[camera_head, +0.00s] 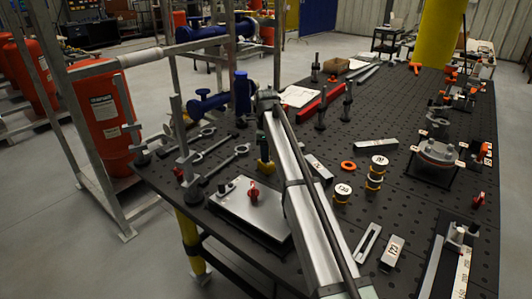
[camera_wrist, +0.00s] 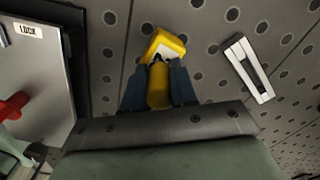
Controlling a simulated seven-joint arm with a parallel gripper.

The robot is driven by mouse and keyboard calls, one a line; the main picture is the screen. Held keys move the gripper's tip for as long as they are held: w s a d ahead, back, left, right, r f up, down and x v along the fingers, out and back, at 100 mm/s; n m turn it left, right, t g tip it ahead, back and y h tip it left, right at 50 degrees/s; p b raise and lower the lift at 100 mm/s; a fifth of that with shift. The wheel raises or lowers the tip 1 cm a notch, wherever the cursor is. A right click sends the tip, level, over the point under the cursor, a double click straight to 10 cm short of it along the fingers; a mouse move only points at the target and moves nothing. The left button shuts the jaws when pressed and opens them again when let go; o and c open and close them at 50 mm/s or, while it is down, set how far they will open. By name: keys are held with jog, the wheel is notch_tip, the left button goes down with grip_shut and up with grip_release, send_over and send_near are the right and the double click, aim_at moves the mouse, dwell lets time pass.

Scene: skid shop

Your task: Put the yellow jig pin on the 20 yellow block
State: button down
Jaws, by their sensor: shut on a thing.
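In the wrist view my gripper (camera_wrist: 158,88) has its dark blue fingers shut on the yellow jig pin (camera_wrist: 158,93). A yellow piece with a pale face (camera_wrist: 166,45) shows just beyond the fingertips, over the perforated table. I see no number on it and cannot tell whether the pin touches it. In the head view a small yellow patch (camera_head: 265,166) shows left of my arm, which hides most of the gripper area. I cannot read which is 20.
A steel plate with a red knob (camera_head: 253,194) lies left of my arm. Upright clamps (camera_head: 184,140) stand at the left edge. Bare table shows between.

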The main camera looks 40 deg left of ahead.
jog(key=c, duration=0.9)
grip_release()
jog(key=shift+f, duration=0.1)
notch_tip(320, 180, up, 12)
jog(key=shift+r, duration=0.2)
